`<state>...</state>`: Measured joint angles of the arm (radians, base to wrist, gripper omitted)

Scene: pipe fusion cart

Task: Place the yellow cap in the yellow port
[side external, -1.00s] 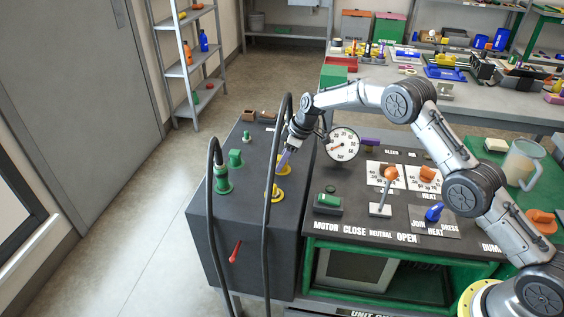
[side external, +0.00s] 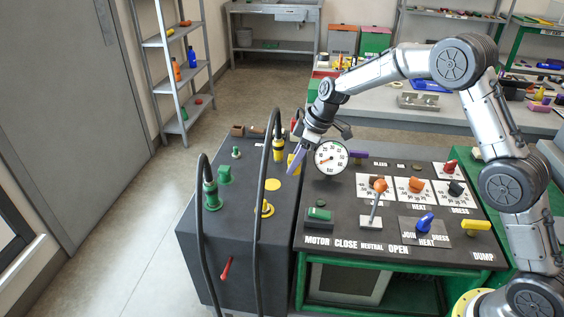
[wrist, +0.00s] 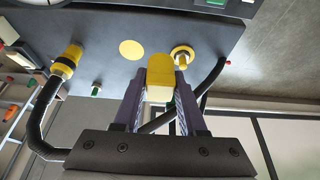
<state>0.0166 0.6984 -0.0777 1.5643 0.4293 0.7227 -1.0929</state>
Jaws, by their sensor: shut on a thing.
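My gripper (side external: 296,160) is shut on the yellow cap (side external: 294,161) and holds it in the air above the cart's dark top. In the wrist view the blocky yellow cap (wrist: 160,74) sits between the purple fingers of my gripper (wrist: 160,92). The yellow port (side external: 264,209), a round flange with a short stem, is nearer the front of the cart top. The port also shows in the wrist view (wrist: 182,54), just right of the cap, uncovered and apart from it. A flat yellow disc (side external: 275,183) lies on the top; it also shows in the wrist view (wrist: 132,50).
A black hose with a yellow connector (side external: 278,151) arches close to my gripper and down the cart's front. Another hose with a green connector (side external: 212,194) stands at left, near a green cap (side external: 224,174). A pressure gauge (side external: 331,157) is close on the right.

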